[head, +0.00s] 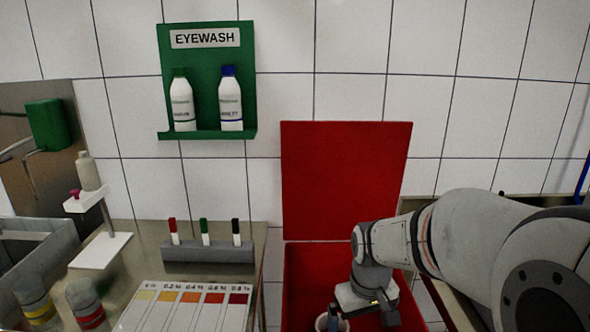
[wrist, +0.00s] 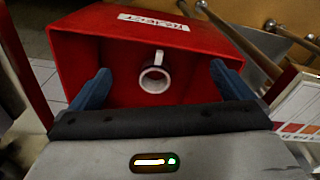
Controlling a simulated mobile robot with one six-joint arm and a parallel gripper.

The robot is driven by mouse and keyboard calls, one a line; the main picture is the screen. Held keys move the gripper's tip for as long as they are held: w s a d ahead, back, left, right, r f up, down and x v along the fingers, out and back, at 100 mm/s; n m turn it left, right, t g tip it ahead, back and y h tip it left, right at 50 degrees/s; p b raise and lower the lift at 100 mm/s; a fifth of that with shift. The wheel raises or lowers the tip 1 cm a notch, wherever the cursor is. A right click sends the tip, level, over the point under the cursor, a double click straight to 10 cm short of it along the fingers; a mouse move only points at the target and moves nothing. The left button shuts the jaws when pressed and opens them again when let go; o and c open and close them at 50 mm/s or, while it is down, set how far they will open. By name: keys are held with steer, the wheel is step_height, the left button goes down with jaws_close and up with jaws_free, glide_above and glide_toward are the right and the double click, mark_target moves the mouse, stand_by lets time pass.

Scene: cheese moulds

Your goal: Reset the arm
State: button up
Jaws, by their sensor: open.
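My gripper (wrist: 160,68) is open, its two blue fingers spread apart in the wrist view. Between and beyond them a white mug (wrist: 147,82) with a dark inside lies in the red bin (wrist: 80,63). The fingers do not appear to touch the mug. In the head view my gripper (head: 340,316) points down over the red bin (head: 300,262), at the bottom edge of the picture. A pale round rim beside the fingers there is partly cut off. My arm reaches in from the right.
The bin's red lid (head: 345,170) stands open against the tiled wall. Left of the bin is a counter with a marker holder (head: 208,252) and a colour chart (head: 185,308). A green eyewash station (head: 207,80) hangs on the wall. A metal surface (head: 462,318) lies at right.

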steer(key=s+d+r+m+t+p, duration=0.1)
steer(key=s+r+m+p, duration=0.2)
steer(key=s+r, duration=0.7)
steer(key=shift+s+d+r+t+p, duration=0.25)
steer(key=shift+s+d+t+p, duration=0.15)
steer(key=shift+s+p, duration=0.65)
steer(key=shift+w, duration=0.2)
steer(key=shift+c, duration=0.2)
